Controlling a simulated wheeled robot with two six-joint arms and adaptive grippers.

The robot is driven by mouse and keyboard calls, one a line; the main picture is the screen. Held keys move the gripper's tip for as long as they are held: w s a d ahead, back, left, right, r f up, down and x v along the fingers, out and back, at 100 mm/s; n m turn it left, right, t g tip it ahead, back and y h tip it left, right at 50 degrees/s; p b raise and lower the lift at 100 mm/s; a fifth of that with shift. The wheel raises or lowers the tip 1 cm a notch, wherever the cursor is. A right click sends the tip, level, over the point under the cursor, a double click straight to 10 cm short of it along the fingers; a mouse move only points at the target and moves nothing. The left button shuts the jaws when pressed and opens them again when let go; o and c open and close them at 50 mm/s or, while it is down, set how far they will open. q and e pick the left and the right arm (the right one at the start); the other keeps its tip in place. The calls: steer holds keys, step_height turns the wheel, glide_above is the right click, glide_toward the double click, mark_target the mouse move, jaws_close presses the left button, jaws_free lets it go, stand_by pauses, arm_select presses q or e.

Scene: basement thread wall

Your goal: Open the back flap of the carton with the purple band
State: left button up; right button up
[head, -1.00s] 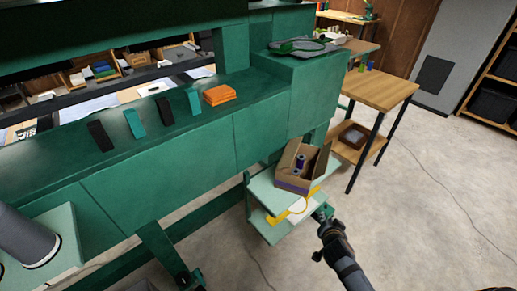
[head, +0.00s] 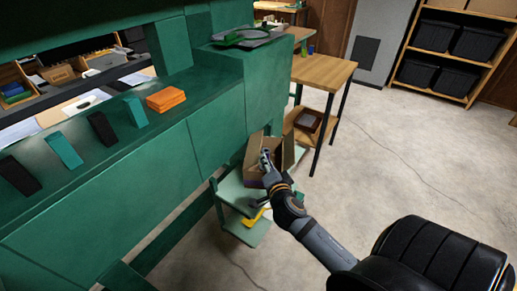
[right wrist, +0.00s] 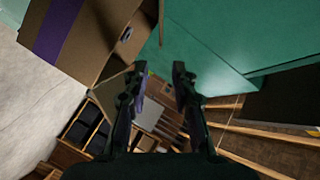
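The brown carton (head: 254,150) stands on a pale green shelf (head: 232,190) low beside the green bench. My right gripper (head: 265,156) is over the carton and hides much of its inside and front. In the right wrist view the carton (right wrist: 92,32) is at the upper left, with its purple band (right wrist: 52,32) on the side wall. A raised flap (head: 289,150) shows at its right in the head view. In the right wrist view my right gripper (right wrist: 159,72) has its fingers apart, with nothing seen held between them. My left gripper is not in view.
The green bench (head: 215,140) is close on the left of the carton. A wooden table (head: 322,72) stands behind it, with a brown box (head: 307,120) on its lower shelf. A yellow item (head: 258,213) lies below the carton. The floor at right is open.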

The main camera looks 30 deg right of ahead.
mark_target(260, 148)
steer(key=x, duration=1)
steer(key=shift+w+d, duration=0.1)
steer(key=shift+w, duration=0.15)
steer(key=shift+c, duration=0.5)
jaws_close()
